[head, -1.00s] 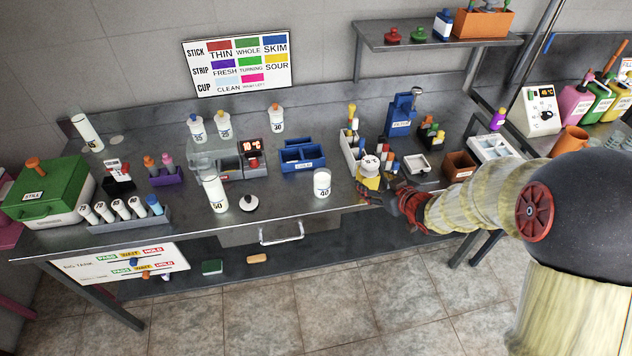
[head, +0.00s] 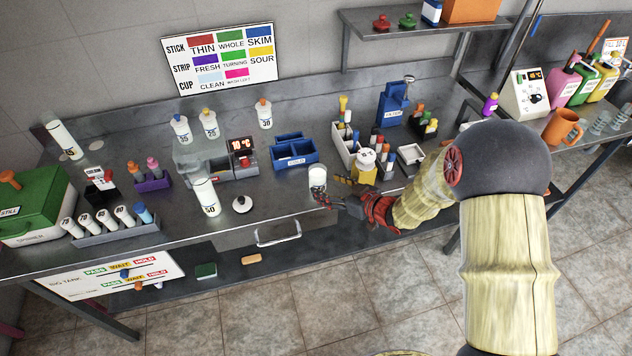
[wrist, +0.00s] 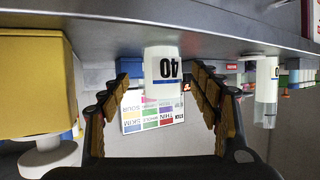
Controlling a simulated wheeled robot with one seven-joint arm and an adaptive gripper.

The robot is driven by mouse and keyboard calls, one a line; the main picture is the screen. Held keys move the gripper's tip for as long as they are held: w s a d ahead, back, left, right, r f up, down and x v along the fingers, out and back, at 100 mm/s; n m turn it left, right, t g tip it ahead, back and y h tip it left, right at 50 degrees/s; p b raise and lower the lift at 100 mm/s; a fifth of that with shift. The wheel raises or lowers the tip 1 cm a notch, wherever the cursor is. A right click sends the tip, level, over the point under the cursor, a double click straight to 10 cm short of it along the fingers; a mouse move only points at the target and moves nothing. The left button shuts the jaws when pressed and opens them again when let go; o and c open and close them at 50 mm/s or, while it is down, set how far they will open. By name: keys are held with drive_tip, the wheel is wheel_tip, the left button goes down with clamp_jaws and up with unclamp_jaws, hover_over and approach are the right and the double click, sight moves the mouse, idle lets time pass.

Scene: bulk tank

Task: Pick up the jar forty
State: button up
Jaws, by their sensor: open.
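The white jar forty (head: 318,178) stands upright on the metal bench near its front edge. Its lower part is partly hidden by my gripper (head: 334,198) in the head view. In the wrist view, which is upside down, the jar (wrist: 163,66) shows its "40" label between the two fingers of my gripper (wrist: 161,84). The fingers are spread, one on each side of the jar in the picture, with gaps beside it. I cannot tell exactly how far the jar sits between them.
Jar fifty (head: 206,198) and a black-and-white lid (head: 242,204) stand left of the jar. A blue divided box (head: 294,153) is behind it. A yellow block (head: 364,173) with a white-topped piece stands close on the right, and appears large in the wrist view (wrist: 34,85).

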sight(323, 186)
drive_tip(key=b+x, duration=0.2)
drive_tip(key=x, duration=0.3)
drive_tip(key=shift+s+a+f, duration=0.15)
drive_tip(key=shift+w+a, duration=0.2)
drive_tip(key=shift+w, duration=0.1)
drive_tip(key=shift+c, duration=1.4)
drive_tip(key=c, duration=1.1)
drive_tip(key=shift+c, duration=0.7)
